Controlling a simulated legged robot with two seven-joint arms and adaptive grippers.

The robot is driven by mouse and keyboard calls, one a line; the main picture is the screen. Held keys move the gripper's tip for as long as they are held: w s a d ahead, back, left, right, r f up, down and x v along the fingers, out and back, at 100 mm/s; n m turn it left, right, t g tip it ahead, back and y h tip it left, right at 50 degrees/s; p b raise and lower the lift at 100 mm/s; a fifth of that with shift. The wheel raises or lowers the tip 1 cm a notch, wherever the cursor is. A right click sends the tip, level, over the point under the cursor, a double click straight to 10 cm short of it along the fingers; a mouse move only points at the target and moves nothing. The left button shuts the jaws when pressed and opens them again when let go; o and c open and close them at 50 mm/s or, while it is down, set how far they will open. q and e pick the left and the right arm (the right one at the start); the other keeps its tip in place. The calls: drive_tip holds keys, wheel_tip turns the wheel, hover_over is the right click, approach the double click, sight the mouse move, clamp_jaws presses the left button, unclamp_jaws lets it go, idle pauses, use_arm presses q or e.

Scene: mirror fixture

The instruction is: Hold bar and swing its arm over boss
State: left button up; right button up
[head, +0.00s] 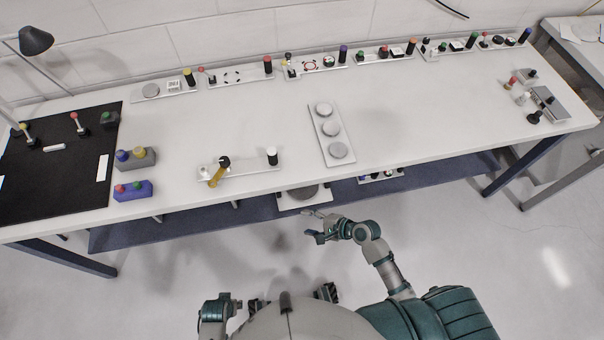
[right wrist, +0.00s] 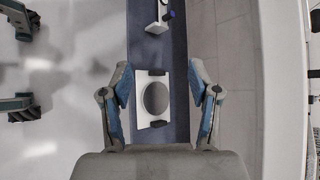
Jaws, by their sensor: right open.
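A narrow white bar (head: 250,169) lies near the table's front edge in the head view. A yellow arm (head: 217,173) with a dark end sits near its left end. A white peg with a black top (head: 272,157), which looks like the boss, stands upright near its right end. The arm points away from the peg. My right gripper (head: 313,228) is in front of and below the table edge, to the right of the bar and apart from it. In the right wrist view the gripper (right wrist: 160,88) has its fingers wide apart with nothing between them. I cannot make out my left gripper.
A white plate with several grey discs (head: 331,134) lies right of the bar. Grey (head: 136,159) and blue (head: 132,191) blocks with coloured knobs stand left. A black mat (head: 60,180) covers the left end. A plate with a grey disc (right wrist: 140,105) rests on the lower shelf.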

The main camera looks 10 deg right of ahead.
sight(276, 158)
drive_tip(key=w+r+m+t+y, duration=0.1)
drive_tip(key=w+r+m+t, duration=0.1)
drive_tip(key=w+r+m, duration=0.1)
drive_tip(key=w+r+m+t+y, duration=0.1)
drive_tip(key=w+r+m+t, duration=0.1)
drive_tip(key=r+m, duration=0.3)
drive_tip(key=w+r+m+t+y, duration=0.1)
drive_tip(key=w+r+m+t, duration=0.1)
drive_tip(key=w+r+m, duration=0.2)
drive_tip(key=shift+w+r+m, duration=0.15)
drive_tip(key=shift+w+r, duration=0.05)
drive_tip(key=shift+r, duration=0.5)
drive_tip(key=shift+w+r+m, duration=0.15)
drive_tip(key=shift+r, duration=0.5)
drive_tip(key=shift+w+a+r+t, duration=0.15)
drive_tip(key=shift+w+a+t, duration=0.05)
drive_tip(key=shift+w+t, duration=0.1)
drive_tip(key=x, duration=1)
drive_tip(key=shift+w+a, duration=0.1)
drive_tip(key=shift+w, duration=0.25)
use_arm(q)
drive_tip(key=shift+d, duration=0.1)
use_arm(e)
drive_tip(key=shift+w+a, duration=0.25)
drive_tip(key=shift+a, duration=0.2)
drive_tip(key=shift+d, duration=0.15)
clamp_jaws()
